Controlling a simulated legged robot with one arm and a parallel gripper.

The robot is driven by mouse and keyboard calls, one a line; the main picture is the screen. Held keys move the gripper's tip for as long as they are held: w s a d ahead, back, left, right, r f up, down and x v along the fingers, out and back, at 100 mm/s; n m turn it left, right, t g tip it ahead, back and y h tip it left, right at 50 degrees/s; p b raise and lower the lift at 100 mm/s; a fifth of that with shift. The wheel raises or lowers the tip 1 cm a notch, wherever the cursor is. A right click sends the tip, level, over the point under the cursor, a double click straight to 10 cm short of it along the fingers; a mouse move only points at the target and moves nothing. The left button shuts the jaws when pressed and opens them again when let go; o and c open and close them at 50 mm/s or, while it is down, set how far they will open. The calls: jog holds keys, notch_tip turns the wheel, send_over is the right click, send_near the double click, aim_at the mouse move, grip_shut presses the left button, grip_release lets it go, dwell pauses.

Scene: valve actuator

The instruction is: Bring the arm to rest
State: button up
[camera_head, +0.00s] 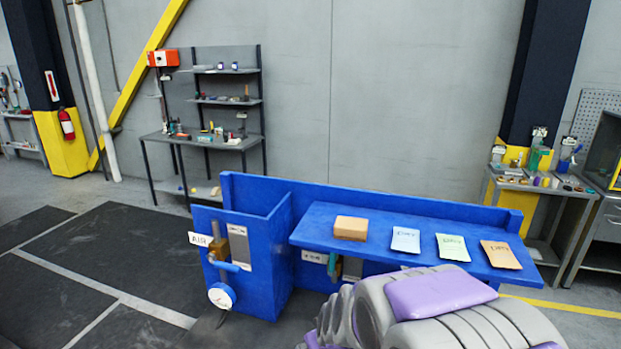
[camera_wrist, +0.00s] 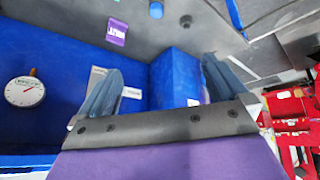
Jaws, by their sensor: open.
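My gripper (camera_wrist: 163,88) is open in the wrist view. Its two blue-grey fingers stand apart, with nothing between them. My grey and purple arm fills the bottom right of the head view, in front of the blue bench (camera_head: 395,233); the gripper cannot be made out there. The blue valve station (camera_head: 262,262) at the bench's left end carries an AIR label (camera_head: 199,239), a blue handle (camera_head: 224,265) and a round white gauge (camera_head: 221,296). In the wrist view, blue panels and a round white gauge (camera_wrist: 24,91) lie beyond the fingers.
A tan box (camera_head: 351,228) and three packets (camera_head: 452,247) lie on the bench top. A grey shelf table (camera_head: 205,140) stands behind. A cluttered side table (camera_head: 540,184) is at right. Dark floor mats (camera_head: 112,250) at left are clear. Red objects (camera_wrist: 290,110) show at the wrist view's right.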

jog(key=s+d+m+g+b, duration=0.1)
jog(key=s+d+m+g, duration=0.1)
jog(key=s, duration=0.9)
jog(key=s+d+r+m+g+h+b, duration=0.1)
jog(key=s+d+g, duration=0.2)
jog(key=s, duration=0.8)
jog(key=s+d+r+m+g+b, duration=0.1)
jog(key=s+d+m+g+b, duration=0.1)
jog(key=s+d, duration=0.4)
jog(key=s, duration=0.5)
jog(key=shift+d+r+m+g+h, duration=0.15)
jog(key=shift+d+m+g+h, duration=0.15)
jog(key=shift+g+h, duration=0.1)
jog(key=shift+w+a, duration=0.1)
